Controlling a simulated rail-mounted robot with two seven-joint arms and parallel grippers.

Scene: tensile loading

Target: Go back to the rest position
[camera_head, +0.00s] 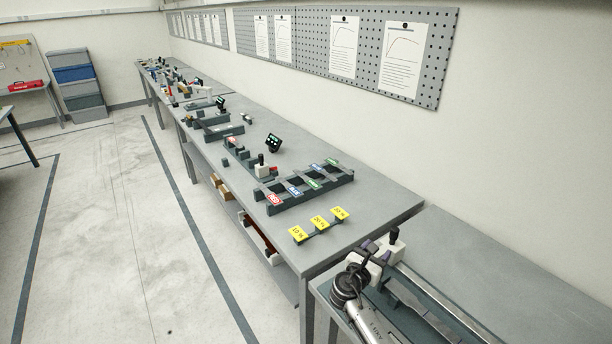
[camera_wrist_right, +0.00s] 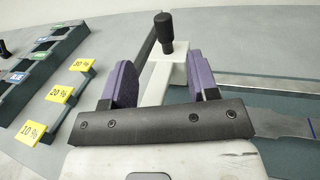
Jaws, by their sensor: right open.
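My right gripper (camera_head: 377,253) is at the lower right of the head view, over the near end of a side bench. Its two purple-padded fingers stand apart in the right wrist view (camera_wrist_right: 162,82), with no object held between them. A white block with a black knob (camera_head: 393,243) stands just beyond the fingers. It also shows in the right wrist view (camera_wrist_right: 165,62), behind the gap between the pads. I cannot tell whether the fingers touch it. My left gripper is not in view.
A dark rack (camera_head: 318,186) with coloured labels and yellow percent tags (camera_head: 319,222) stand on the long grey table (camera_head: 375,205). More devices line the table farther back. A pegboard (camera_head: 350,45) hangs on the wall. The floor (camera_head: 110,235) at left is clear.

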